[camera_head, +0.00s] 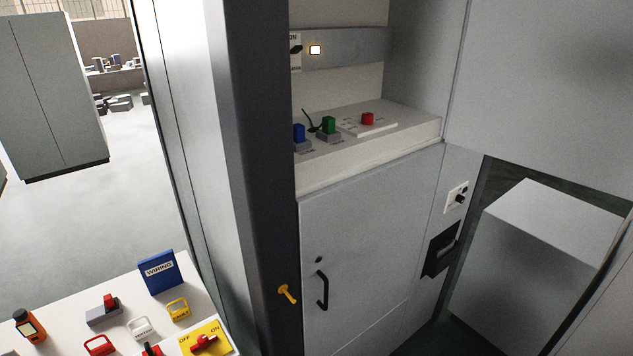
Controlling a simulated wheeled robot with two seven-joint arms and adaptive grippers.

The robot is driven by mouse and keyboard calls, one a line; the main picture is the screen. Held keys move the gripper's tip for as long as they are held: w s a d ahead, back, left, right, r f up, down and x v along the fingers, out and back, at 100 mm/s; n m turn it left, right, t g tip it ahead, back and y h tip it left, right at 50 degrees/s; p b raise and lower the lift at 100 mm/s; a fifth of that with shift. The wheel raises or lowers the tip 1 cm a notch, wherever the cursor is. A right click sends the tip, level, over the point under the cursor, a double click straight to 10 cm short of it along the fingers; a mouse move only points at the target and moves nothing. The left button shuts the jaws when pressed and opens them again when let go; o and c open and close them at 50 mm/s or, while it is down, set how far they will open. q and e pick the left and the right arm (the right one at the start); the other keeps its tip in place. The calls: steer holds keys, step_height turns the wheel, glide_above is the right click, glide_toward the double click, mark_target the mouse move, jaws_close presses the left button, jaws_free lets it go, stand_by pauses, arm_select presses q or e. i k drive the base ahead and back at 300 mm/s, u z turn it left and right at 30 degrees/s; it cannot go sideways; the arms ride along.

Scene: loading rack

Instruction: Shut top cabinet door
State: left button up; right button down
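The top cabinet door (545,90) is a large plain grey panel at the upper right. It stands open, swung out to the right of the top compartment, and runs out of the frame at the top and right. No handle shows on the visible part of the top door. Neither of my grippers is in view.
The lower door (365,235) is shut, with a black handle (322,290). A dark post (255,150) with a yellow hook (287,293) stands left of it. A white table (60,310) with switches and a blue binder (160,272) is at lower left. A grey box (540,270) stands lower right.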

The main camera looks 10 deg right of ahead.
mark_target(546, 86)
steer(key=z, duration=2.55)
steer(key=i, duration=2.05)
steer(key=u, duration=1.15)
